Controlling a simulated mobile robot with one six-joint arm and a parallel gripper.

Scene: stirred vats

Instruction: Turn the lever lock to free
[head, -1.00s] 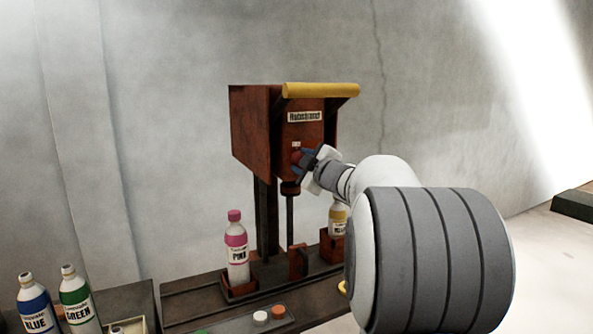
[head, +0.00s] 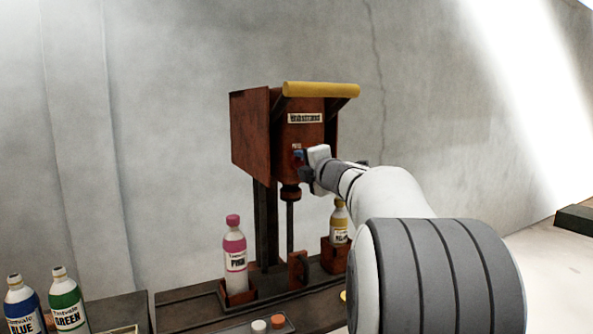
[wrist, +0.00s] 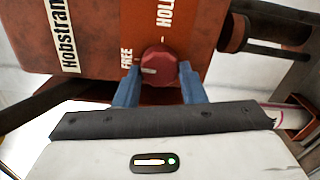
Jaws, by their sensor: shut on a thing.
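The lever lock is a dark red knob (wrist: 159,66) on the front of the rust-red machine head (head: 261,135). In the wrist view, the word FREE (wrist: 126,58) is at its left and HOLD (wrist: 165,14) is above it. The knob's white pointer mark faces left, towards the FREE side. My gripper (wrist: 160,75) has a blue finger on each side of the knob and is shut on it. In the head view, my gripper (head: 300,155) is at the machine's face and mostly hides the knob.
A yellow bar (head: 321,89) tops the machine. Below stand a pink bottle (head: 235,258) and a yellow bottle (head: 339,224) in holders. Blue (head: 22,306) and green (head: 67,302) bottles stand at the lower left. Buttons (head: 277,321) are at the front.

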